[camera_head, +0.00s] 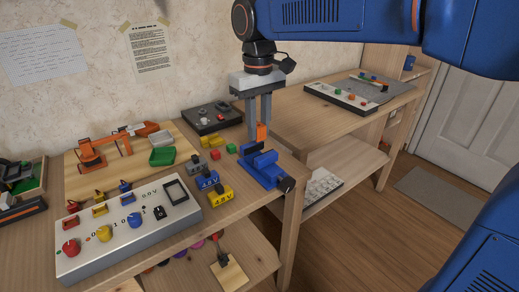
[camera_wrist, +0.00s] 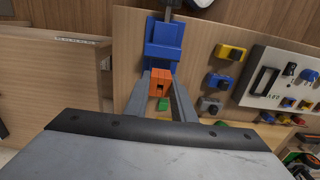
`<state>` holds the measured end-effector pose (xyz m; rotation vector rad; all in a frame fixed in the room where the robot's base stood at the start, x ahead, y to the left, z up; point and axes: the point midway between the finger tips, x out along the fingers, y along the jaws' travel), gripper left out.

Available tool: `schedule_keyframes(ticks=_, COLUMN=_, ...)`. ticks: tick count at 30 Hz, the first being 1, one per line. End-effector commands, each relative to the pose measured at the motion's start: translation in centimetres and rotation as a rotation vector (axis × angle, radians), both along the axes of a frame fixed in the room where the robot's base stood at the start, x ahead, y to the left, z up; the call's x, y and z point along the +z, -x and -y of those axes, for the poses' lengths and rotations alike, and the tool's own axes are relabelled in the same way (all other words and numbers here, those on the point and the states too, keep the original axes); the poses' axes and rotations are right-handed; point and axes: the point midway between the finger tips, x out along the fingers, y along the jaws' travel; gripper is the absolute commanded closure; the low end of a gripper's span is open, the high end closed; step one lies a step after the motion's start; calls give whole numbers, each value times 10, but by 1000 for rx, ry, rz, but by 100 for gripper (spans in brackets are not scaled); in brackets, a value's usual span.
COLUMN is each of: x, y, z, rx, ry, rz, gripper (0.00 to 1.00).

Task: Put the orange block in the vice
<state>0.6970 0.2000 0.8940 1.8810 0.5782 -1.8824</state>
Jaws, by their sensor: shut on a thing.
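The orange block (camera_head: 262,133) shows at the lower end of my gripper (camera_head: 259,124), whose two grey fingers point down and are shut on it. The blue vice (camera_head: 264,166) stands at the table's right front corner, just below the block. In the wrist view, the block (camera_wrist: 160,84) is between the fingers of my gripper (camera_wrist: 161,78). The vice (camera_wrist: 164,42) lies just beyond it in that picture. The block looks upright and close to the vice's back part. I cannot tell whether it touches the vice.
Small green (camera_head: 231,148), red (camera_head: 215,155) and yellow (camera_head: 212,141) blocks lie left of the vice. A grey control panel (camera_head: 130,240) fills the front left. A dark tray (camera_head: 210,117) stands behind.

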Motion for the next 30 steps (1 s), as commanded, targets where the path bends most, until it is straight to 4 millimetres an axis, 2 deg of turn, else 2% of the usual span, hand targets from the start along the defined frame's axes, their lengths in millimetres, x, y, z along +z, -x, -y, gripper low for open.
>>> schedule_keyframes(ticks=3, x=-16, y=0, z=0, rx=-1, ry=1, rz=-1, gripper=98)
schedule_keyframes(ticks=10, x=-30, y=0, z=0, rx=-2, ry=1, rz=-1, gripper=98)
schedule_keyframes(ticks=17, x=-58, y=0, z=0, rx=-2, ry=1, rz=-2, gripper=98)
schedule_keyframes(ticks=29, x=-63, y=0, z=0, rx=-2, ry=0, rz=0, gripper=98)
schedule_keyframes(ticks=30, x=-63, y=0, z=0, rx=-2, ry=-1, rz=1, gripper=70)
